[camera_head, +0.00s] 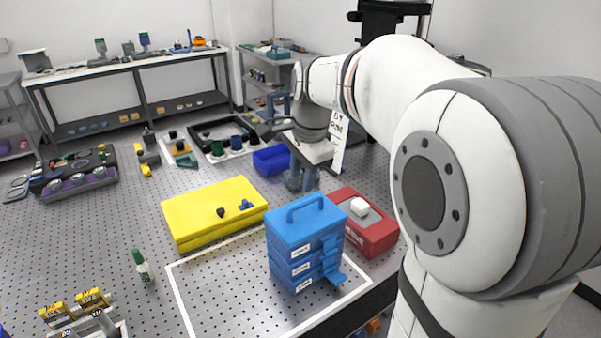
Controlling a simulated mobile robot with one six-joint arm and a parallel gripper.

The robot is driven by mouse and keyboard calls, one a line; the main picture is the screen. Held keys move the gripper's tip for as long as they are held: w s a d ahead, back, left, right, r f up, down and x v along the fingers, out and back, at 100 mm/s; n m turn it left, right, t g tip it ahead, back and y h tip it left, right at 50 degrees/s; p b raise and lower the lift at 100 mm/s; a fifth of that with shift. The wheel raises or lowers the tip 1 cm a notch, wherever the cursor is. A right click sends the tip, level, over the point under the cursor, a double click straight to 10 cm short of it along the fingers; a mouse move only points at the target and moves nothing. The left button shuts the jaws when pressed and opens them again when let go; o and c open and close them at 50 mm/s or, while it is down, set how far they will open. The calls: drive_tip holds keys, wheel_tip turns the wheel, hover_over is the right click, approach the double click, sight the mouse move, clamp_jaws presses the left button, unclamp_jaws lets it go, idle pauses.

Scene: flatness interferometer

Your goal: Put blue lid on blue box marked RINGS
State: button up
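A stack of blue boxes (300,262) stands upright on the perforated table, inside a white outlined rectangle. Small white labels on its front are too small to read, so I cannot tell which is marked RINGS. A blue lid with a raised handle (305,215) sits on top of the stack. A blue latch-like flap sticks out at its right side. My gripper (302,178) is behind the stack, near the open blue bin, apart from the lid. Its fingers are small and partly hidden, and I cannot tell whether they are open.
A yellow case (214,212) lies left of the stack. A red box (365,222) with a white block on it stands close at the right. A green-capped bottle (142,265) stands at the left. The open blue bin (271,160) lies behind. The outlined area left of the stack is clear.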

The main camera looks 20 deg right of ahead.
drive_tip(key=s+f+n, duration=0.3)
drive_tip(key=s+n, duration=0.4)
drive_tip(key=s, duration=0.3)
drive_tip(key=s+a+f+n+t, duration=0.1)
drive_tip(key=s+f+n, duration=0.3)
drive_tip(key=s+n, duration=0.3)
drive_tip(key=s, duration=0.3)
drive_tip(key=shift+f+n+t+h, duration=0.2)
drive_tip(key=shift+n+t+h, duration=0.1)
drive_tip(key=shift+a, duration=0.1)
drive_tip(key=shift+w+f+b, duration=0.15)
drive_tip(key=shift+f+b, duration=0.2)
